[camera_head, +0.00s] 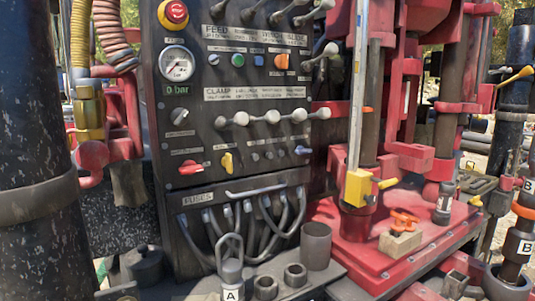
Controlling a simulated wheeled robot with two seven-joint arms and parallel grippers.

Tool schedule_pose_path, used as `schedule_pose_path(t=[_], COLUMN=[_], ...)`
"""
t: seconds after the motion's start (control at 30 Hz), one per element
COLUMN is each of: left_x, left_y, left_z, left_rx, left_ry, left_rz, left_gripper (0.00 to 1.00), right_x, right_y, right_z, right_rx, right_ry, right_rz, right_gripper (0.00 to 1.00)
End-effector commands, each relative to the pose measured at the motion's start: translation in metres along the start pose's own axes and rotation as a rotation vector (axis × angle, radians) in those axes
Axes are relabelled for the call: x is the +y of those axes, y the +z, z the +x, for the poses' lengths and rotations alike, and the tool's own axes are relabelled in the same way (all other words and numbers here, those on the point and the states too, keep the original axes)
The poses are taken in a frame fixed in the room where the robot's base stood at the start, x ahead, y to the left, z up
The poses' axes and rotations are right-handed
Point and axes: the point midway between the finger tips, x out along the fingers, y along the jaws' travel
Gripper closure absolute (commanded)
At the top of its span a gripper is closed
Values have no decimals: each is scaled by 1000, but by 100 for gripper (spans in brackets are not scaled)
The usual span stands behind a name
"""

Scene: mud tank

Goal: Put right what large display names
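No large display screen is clearly in view. A dark control panel (232,122) stands at centre left. A small green readout (176,89) on it shows "0 bar", below a round white pressure gauge (177,63). A red emergency stop button (176,12) is at its top left. A red handle (191,168) and a yellow handle (227,163) sit low on the panel. A row of pale-knobbed levers (270,117) runs under the "CLAMP" label. Neither of my grippers shows.
Looped hoses (240,225) hang below the panel. A grey cylinder marked A (232,278) and an open cup (316,245) stand in front. A red machine deck (400,245) holds a wooden block (400,244). Dark pipes marked B (518,245) stand at right.

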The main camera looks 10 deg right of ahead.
Motion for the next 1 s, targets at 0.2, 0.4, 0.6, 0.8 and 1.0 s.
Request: schedule_pose_path(t=[0.2, 0.4, 0.6, 0.8, 1.0], left_x=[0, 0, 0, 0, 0], left_y=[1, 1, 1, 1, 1], left_z=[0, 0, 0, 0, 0], left_rx=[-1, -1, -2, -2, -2], left_ry=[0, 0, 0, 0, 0], left_rz=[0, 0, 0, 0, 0], left_gripper=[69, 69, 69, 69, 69], right_x=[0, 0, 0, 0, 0], right_y=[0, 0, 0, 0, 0], right_z=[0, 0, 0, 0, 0], right_rx=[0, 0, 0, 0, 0], right_ry=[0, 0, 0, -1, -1], right_rz=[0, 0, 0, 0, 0], right_gripper=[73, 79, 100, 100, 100])
